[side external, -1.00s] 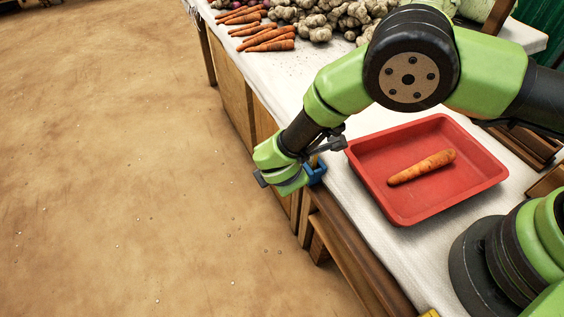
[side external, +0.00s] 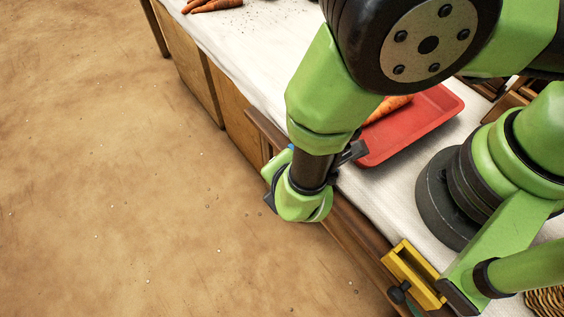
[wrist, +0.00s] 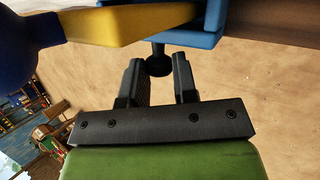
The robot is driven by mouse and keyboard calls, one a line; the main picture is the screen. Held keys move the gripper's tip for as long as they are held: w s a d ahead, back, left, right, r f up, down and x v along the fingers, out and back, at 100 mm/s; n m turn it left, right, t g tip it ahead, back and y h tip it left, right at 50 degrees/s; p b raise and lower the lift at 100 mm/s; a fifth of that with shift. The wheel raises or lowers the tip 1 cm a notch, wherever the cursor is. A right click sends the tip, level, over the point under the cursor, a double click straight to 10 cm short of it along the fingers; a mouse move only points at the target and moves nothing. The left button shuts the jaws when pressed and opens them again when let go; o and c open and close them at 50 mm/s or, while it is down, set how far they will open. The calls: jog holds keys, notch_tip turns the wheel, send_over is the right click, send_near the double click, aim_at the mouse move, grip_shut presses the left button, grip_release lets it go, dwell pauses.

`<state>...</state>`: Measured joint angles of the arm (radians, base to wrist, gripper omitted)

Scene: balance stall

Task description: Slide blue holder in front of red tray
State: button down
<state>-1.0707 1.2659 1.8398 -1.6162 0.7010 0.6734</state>
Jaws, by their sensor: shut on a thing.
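The blue holder (wrist: 186,38) is at the top of the wrist view, with a dark knob (wrist: 158,62) below it. My gripper (wrist: 158,78) has its fingers on either side of the knob and is shut on it. In the side external view only a sliver of the blue holder (side external: 291,147) shows, at the wooden rail; my gripper hides the rest. The red tray (side external: 417,122) lies on the white cloth, partly behind my arm. The holder and gripper are at the rail on the tray's floor side; their exact alignment is hard to tell.
A yellow holder (side external: 413,272) sits farther along the wooden rail (side external: 346,222), toward the bottom of the side view. An orange carrot (side external: 388,107) lies in the tray. More carrots (side external: 212,5) lie at the far end. The floor side is clear.

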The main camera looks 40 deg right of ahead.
jog(key=shift+s+a, duration=0.1)
jog(key=shift+s, duration=0.15)
jog(key=c, duration=0.9)
grip_release()
jog(key=shift+s+a+r, duration=0.15)
jog(key=shift+s+r, duration=0.1)
jog(key=shift+r, duration=1.35)
jog(key=shift+s+a+r, duration=0.15)
jog(key=shift+s+r, duration=0.1)
jog(key=shift+r, duration=1.35)
jog(key=shift+s+a+r, duration=0.15)
jog(key=shift+s+r, duration=0.1)
jog(key=shift+r, duration=1.35)
